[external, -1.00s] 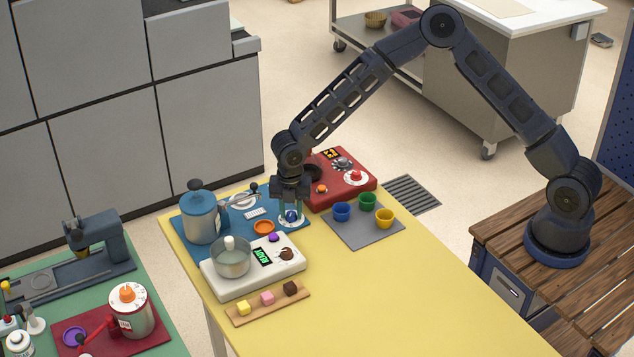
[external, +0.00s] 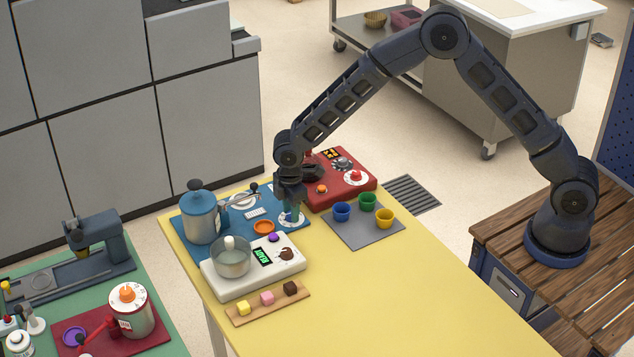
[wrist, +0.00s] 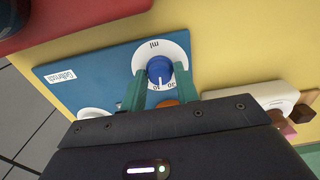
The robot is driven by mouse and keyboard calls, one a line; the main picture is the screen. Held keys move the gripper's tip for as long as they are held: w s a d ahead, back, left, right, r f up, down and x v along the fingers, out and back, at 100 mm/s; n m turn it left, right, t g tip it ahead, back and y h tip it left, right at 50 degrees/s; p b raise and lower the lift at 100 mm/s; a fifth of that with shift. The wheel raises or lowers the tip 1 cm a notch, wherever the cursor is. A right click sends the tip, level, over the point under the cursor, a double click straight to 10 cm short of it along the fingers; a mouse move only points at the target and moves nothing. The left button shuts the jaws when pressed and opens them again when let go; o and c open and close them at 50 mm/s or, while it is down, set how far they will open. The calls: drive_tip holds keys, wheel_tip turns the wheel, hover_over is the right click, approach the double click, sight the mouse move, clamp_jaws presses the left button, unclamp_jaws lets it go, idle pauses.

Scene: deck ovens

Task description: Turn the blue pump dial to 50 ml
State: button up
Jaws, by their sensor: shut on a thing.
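The blue pump dial (wrist: 159,68) sits on a white scale disc (wrist: 176,51) marked "ml". Numerals that look like 10 and 30 show at its near edge, and a pale mark on the dial faces that edge; its exact reading is too small to tell. My gripper (wrist: 159,85) has its green fingers on either side of the dial, shut on it. In the external view my gripper (external: 291,211) points down over the dial, mostly hiding it; the white disc (external: 292,221) shows beneath. The blue pump panel (external: 222,246) carries the dial.
A blue canister (external: 199,218) stands left of the dial. A red unit (external: 337,187) stands right behind, and a grey mat (external: 358,231) holds small cups. The yellow table's right front is clear.

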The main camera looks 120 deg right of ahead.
drive_tip(key=m, duration=0.5)
drive_tip(key=shift+m, duration=0.3)
drive_tip(key=m, duration=0.4)
drive_tip(key=shift+f+m, duration=0.1)
drive_tip(key=shift+m, duration=0.3)
drive_tip(key=o, duration=1)
drive_tip(key=shift+c, duration=0.2)
wheel_tip(320, 180, up, 11)
drive_tip(key=shift+f, duration=0.1)
